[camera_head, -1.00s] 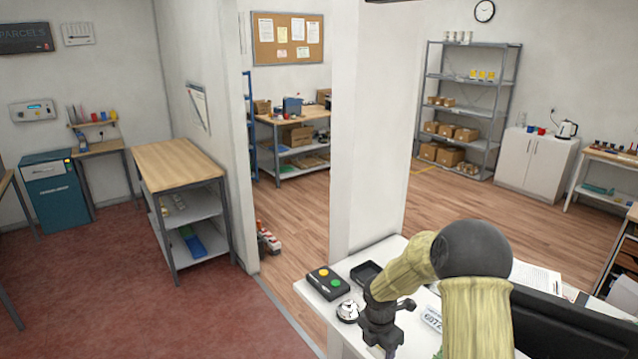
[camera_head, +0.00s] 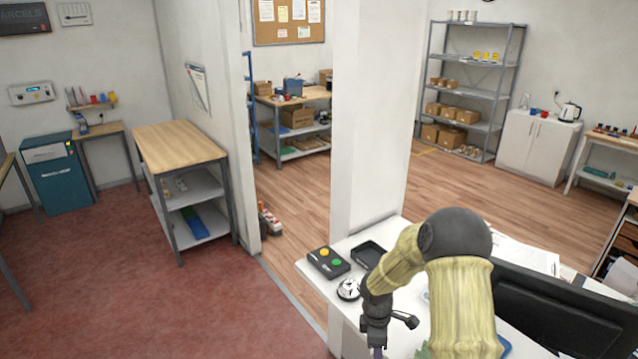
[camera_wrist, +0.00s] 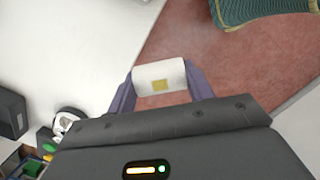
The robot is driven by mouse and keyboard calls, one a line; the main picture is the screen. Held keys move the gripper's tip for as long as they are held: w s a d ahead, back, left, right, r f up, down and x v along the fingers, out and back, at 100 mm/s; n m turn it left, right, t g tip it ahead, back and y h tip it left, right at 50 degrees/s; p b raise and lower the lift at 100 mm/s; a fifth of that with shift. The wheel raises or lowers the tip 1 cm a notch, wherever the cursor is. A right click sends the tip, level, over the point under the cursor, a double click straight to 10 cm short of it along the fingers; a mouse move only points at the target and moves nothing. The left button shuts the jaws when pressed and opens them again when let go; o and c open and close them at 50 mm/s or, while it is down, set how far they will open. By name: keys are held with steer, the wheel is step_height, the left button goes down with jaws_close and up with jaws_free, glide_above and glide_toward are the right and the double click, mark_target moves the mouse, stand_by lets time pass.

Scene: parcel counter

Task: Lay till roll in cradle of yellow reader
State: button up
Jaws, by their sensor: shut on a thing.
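My gripper (camera_wrist: 161,84) is shut on the till roll (camera_wrist: 151,73), a short white roll with a yellowish square on its side. The roll lies crosswise between the two purple fingers, over the red floor beside the white counter edge in the wrist view. In the head view my gripper (camera_head: 377,350) is at the bottom edge, beside the counter, and the roll is hidden there. I cannot make out a yellow reader or its cradle in either view.
The white counter (camera_head: 405,216) holds a bell (camera_head: 348,289), a box with yellow and green buttons (camera_head: 328,262), a black tray (camera_head: 369,254) and a black monitor (camera_head: 545,305). A wooden-topped shelf unit (camera_head: 178,145) stands left. Red floor between is clear.

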steer(key=f+m, duration=0.1)
steer(key=m, duration=0.1)
steer(key=s+f+m, duration=0.1)
steer(key=m, duration=0.1)
steer(key=f+m, duration=0.1)
steer(key=m, duration=0.1)
steer(key=shift+s+f+g, duration=0.1)
steer(key=shift+s+g, duration=0.2)
steer(key=shift+g, duration=0.1)
steer(key=s+f+m+y+b, duration=0.1)
steer(key=s+f+m+b, duration=0.2)
steer(key=f+m, duration=0.5)
steer(key=shift+f+m+b, duration=0.25)
steer(key=shift+m+b, duration=0.2)
steer(key=shift+m, duration=0.55)
steer(key=shift+a, duration=0.1)
